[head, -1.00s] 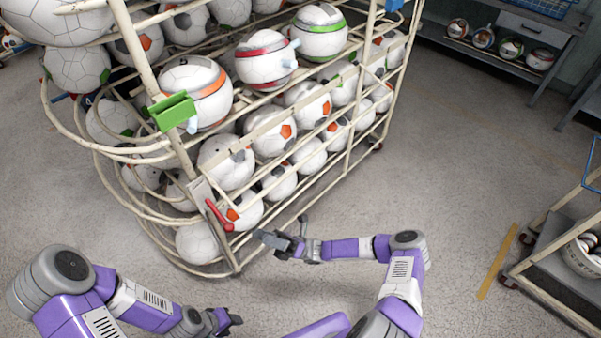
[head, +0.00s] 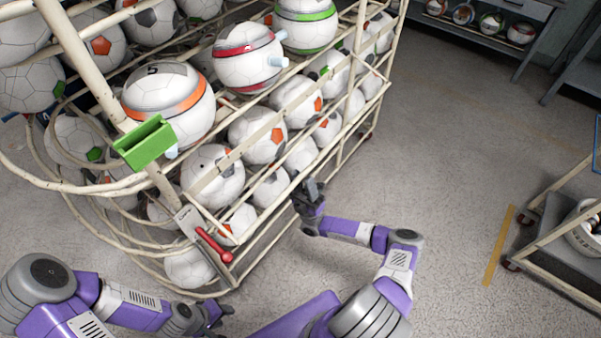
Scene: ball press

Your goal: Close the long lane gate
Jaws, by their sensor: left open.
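A cream wire rack (head: 362,85) full of soccer balls fills the left and middle. At its near corner a grey metal plate (head: 190,222) carries a red-handled lever (head: 214,245), slanting down to the right. I cannot tell for certain which part is the long lane gate. My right gripper (head: 309,190) is beside the rack's long side, right of the red lever and apart from it; its fingers are too small and dark to read. My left gripper (head: 221,312) is open and empty, low in the picture, below the rack's near corner.
A green bracket (head: 144,142) sticks out from the rack's corner post. A ball with an orange band (head: 168,100) sits behind it. A cart (head: 560,245) with a white basket stands at the right. A shelf (head: 470,35) with balls is at the back. The floor between is clear.

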